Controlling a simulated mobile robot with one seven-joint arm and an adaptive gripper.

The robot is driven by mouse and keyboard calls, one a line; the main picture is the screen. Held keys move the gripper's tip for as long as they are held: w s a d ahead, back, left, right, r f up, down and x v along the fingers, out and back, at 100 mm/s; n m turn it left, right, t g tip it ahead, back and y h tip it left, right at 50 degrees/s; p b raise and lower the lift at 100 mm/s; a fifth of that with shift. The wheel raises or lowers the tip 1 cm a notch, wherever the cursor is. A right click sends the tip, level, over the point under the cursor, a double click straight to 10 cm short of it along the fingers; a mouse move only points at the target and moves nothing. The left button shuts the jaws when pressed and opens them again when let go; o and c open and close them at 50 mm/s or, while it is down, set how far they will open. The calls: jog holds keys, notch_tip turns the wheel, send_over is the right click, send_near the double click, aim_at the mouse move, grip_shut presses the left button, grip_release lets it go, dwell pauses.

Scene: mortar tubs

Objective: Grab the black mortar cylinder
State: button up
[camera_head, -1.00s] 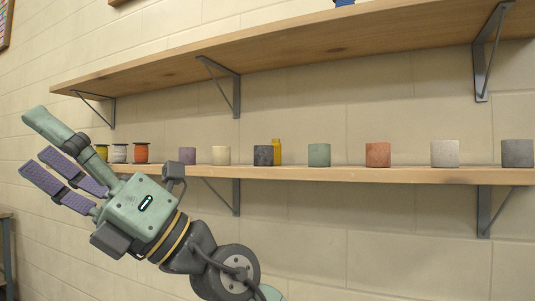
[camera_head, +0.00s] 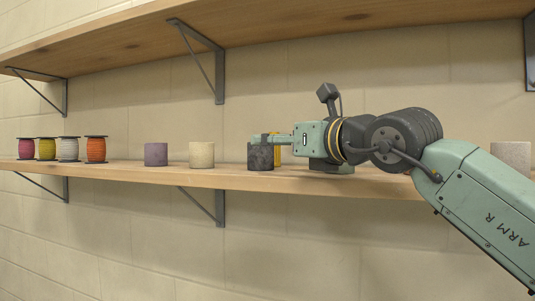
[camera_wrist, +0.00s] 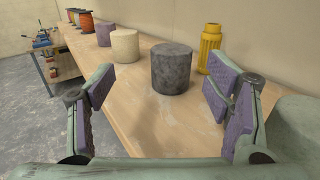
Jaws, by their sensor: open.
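The black mortar cylinder (camera_head: 261,157) stands upright on the lower shelf, dark grey and mottled. In the wrist view the black cylinder (camera_wrist: 172,68) stands ahead of my gripper, a little right of the middle between the fingers. My gripper (camera_wrist: 160,100) is open, its purple-padded fingers spread to left and right, with nothing between the pads. In the head view my gripper (camera_head: 268,140) reaches in from the right at shelf height and overlaps the cylinder's top edge. I cannot tell there whether it touches.
A yellow bottle-like object (camera_wrist: 210,48) stands close right of the cylinder, near the right finger. A cream cylinder (camera_wrist: 125,45) and a purple cylinder (camera_wrist: 104,35) stand further along the wooden shelf (camera_wrist: 130,105). Several spools (camera_head: 95,149) stand at the left. The upper shelf (camera_head: 290,25) hangs above.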

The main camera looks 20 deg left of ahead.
aim_at(261, 156)
jog(key=shift+w+d+r, duration=0.1)
jog(key=shift+w, duration=0.35)
jog(key=p+x, duration=0.1)
jog(key=x, duration=0.4)
jog(key=shift+w+d+f+p+x, duration=0.1)
jog(key=shift+p+x, duration=0.35)
jog(key=shift+x, duration=0.4)
jog(key=shift+w+d+f+p+x, duration=0.15)
jog(key=shift+p+x, duration=0.3)
jog(key=shift+x, duration=0.4)
jog(key=shift+w+f+p+x, duration=0.1)
jog(key=shift+p+x, duration=0.35)
jog(key=shift+x, duration=0.45)
jog(key=shift+d, duration=0.1)
jog(key=c, duration=1.5)
jog(key=shift+c, duration=0.4)
jog(key=shift+r, duration=0.1)
